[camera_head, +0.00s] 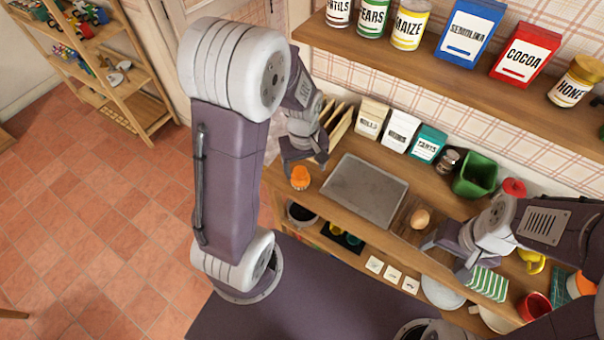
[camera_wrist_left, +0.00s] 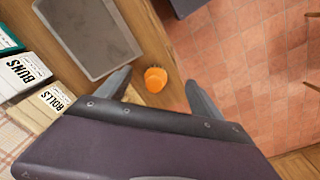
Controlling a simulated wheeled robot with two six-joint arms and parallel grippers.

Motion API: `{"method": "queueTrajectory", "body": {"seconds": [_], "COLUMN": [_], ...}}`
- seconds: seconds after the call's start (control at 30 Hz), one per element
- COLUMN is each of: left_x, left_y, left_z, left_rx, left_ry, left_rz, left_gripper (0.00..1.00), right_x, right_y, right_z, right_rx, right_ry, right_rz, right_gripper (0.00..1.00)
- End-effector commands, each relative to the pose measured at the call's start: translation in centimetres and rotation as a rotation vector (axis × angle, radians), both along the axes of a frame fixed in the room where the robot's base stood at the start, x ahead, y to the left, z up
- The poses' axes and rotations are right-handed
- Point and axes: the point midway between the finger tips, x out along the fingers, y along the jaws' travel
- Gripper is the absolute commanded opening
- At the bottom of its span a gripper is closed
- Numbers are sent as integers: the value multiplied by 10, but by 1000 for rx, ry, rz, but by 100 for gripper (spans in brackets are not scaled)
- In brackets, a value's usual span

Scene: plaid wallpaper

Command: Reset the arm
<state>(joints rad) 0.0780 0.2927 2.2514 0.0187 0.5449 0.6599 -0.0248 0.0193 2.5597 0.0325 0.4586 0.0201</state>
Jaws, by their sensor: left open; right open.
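My left gripper (camera_head: 303,165) is at the left end of the wooden counter (camera_head: 340,222), above an orange object (camera_head: 300,178). In the left wrist view, its two fingers (camera_wrist_left: 160,88) are apart, and the orange object (camera_wrist_left: 155,79) shows between and beyond them. I cannot tell whether they touch it. My right gripper (camera_head: 450,248) is at the right part of the counter, near a brown egg-like object (camera_head: 420,218). Its fingers are partly hidden by its own arm.
A grey metal tray (camera_head: 365,190) lies between the grippers. Behind it stand packets, such as the rolls packet (camera_head: 371,118), and a green container (camera_head: 476,174). A shelf (camera_head: 430,70) with tins and boxes runs above. A striped green item (camera_head: 487,284) and a red mug (camera_head: 534,306) are at right.

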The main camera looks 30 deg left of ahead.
Motion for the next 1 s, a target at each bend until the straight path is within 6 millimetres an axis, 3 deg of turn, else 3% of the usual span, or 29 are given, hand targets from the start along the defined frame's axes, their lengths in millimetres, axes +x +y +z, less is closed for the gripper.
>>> {"method": "queueTrajectory", "body": {"seconds": [0.1, 0.27, 0.57, 0.77, 1.0], "left_x": [-40, -68, -70, -70, -69], "left_y": [-20, -30, -30, -30, -30], "left_z": [13, 17, 11, -41, -34], "left_rx": [22, 43, 44, 44, 44], "left_ry": [-36, -58, -57, -57, -57], "left_rz": [-417, -707, -730, -729, -728], "left_gripper": [76, 76, 76, 76, 76], "right_x": [0, 0, 0, -1, 0], "right_y": [0, 0, 0, 0, 0], "right_z": [0, 0, -5, -57, -50], "right_rx": [0, 0, 0, 0, 0], "right_ry": [0, 0, 0, 1, 0], "right_rz": [0, 0, 0, 0, 0], "right_gripper": [70, 70, 70, 70, 70]}}
